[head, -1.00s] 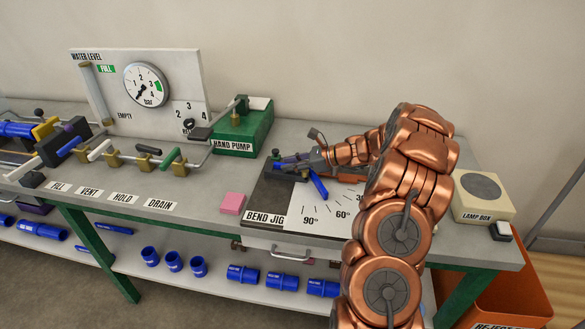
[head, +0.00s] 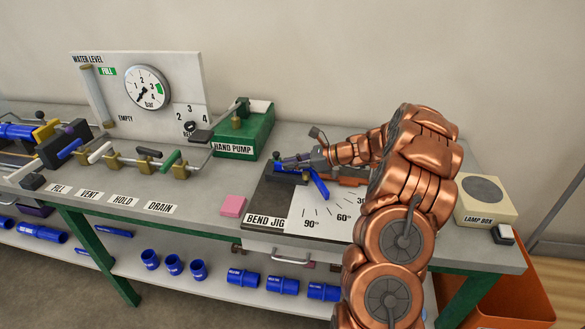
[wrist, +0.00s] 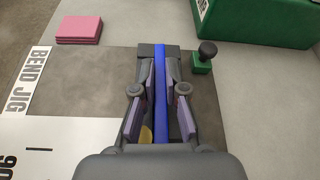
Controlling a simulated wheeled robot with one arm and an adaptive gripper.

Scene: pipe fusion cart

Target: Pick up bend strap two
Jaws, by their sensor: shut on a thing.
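My gripper (head: 284,164) is low over the back left of the bend jig (head: 264,207), with its fingers pointing left. In the wrist view the purple-padded fingers (wrist: 159,85) are closed along both sides of a long blue strip (wrist: 160,105), taken as bend strap two. The strip runs lengthwise between the fingers, and my gripper body hides its near end. In the head view blue shows under the fingertips, and a blue piece (head: 319,186) slants below the gripper. I cannot tell whether these are one piece. No number is readable on the strip.
A pink block (head: 233,206) lies left of the jig. The green hand pump (head: 243,133) stands behind it, and a small green piece with a black knob (wrist: 202,60) is close to the fingertips. The lamp box (head: 484,199) is at right. Blue fittings (head: 282,285) line the lower shelf.

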